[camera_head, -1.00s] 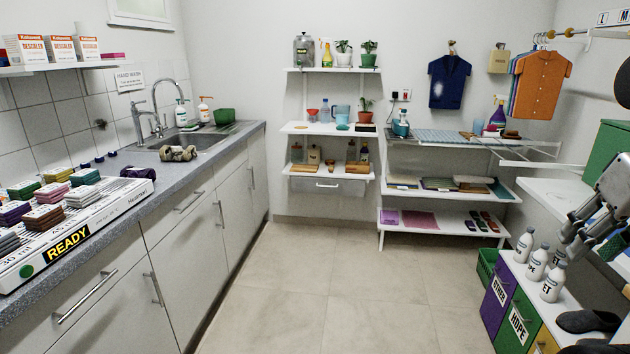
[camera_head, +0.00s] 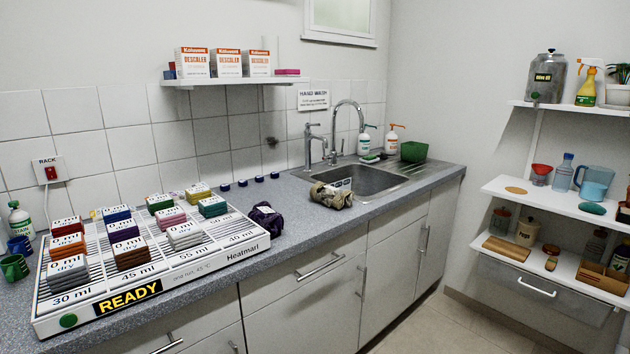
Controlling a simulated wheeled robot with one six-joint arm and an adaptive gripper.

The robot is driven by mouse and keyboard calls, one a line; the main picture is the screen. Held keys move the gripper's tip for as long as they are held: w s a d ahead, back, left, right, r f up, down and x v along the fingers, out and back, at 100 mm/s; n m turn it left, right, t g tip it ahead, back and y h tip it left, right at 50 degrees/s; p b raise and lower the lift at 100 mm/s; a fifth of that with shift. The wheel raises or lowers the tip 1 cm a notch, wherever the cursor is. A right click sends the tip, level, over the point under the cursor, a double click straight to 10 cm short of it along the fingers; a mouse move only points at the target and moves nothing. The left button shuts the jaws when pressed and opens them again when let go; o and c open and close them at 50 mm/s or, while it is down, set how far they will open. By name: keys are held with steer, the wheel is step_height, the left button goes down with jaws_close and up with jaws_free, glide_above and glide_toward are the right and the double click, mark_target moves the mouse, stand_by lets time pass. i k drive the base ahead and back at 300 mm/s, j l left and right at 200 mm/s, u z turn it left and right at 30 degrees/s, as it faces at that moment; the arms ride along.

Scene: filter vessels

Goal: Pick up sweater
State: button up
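No garment in view is clearly recognisable as a sweater. A dark purple bundle of cloth (camera_head: 265,221) with a label lies on the counter, against the right end of the white heated rack. A crumpled beige and olive bundle (camera_head: 331,194) with a label lies in front of the sink. Several folded cloth stacks sit on the rack, among them a grey stack (camera_head: 185,235), a brown stack (camera_head: 129,252) and a purple stack (camera_head: 116,214), with labels reading "0 ml dry". My gripper is not in view.
The white rack (camera_head: 215,262) marked READY covers the counter's left part. The sink (camera_head: 365,180) lies behind the beige bundle. Bare counter (camera_head: 300,238) shows right of the purple bundle. Shelves (camera_head: 560,200) stand at the right.

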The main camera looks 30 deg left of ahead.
mark_target(329, 196)
steer(key=i+u, duration=0.3)
steer(key=i, duration=0.25)
steer(key=i+l+u, duration=0.1)
steer(key=i+u, duration=0.25)
steer(key=i, duration=0.2)
steer(key=i+u, duration=0.3)
steer(key=u, duration=0.15)
steer(key=i+u, duration=0.4)
steer(key=i+l+u, duration=0.1)
steer(key=u, duration=0.35)
steer(key=i+l+u, duration=0.25)
steer(key=u, duration=0.2)
steer(key=i+l, duration=0.05)
